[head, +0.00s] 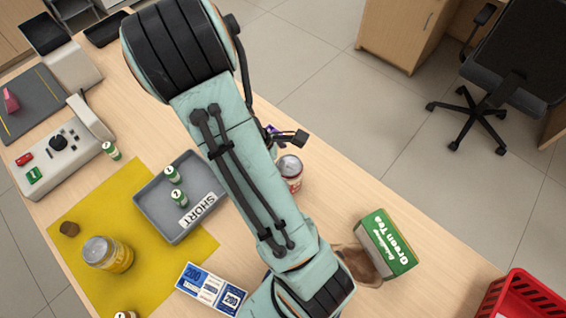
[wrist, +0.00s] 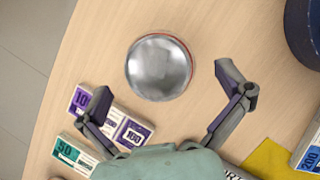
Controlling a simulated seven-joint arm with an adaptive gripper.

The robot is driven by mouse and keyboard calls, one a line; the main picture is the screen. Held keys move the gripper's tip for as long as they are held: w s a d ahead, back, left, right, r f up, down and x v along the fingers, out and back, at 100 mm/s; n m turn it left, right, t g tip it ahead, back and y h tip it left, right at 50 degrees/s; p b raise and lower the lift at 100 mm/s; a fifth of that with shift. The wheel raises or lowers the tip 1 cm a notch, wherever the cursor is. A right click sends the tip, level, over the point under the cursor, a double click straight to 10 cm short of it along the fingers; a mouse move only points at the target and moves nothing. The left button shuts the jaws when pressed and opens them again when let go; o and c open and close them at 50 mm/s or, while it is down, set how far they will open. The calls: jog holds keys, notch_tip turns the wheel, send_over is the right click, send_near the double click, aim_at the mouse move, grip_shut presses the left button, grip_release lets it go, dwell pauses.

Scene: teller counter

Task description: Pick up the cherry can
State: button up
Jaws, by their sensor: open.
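The cherry can (head: 291,184) appears to be the one with a silver lid and a red-and-white label. It stands upright on the wooden counter, just right of my arm in the head view. In the wrist view its round silver lid (wrist: 160,67) is seen from above, with a thin red edge; its label is hidden there. My gripper (wrist: 163,80) is open and empty, with its two fingers apart below and to either side of the can in the picture. In the head view one finger (head: 292,137) shows beyond the can; the rest is hidden by my arm.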

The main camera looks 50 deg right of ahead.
jog(key=shift+x, duration=1.35)
jog(key=shift+c, duration=0.3)
jog(key=c, duration=1.2)
jog(key=shift+r, duration=0.1)
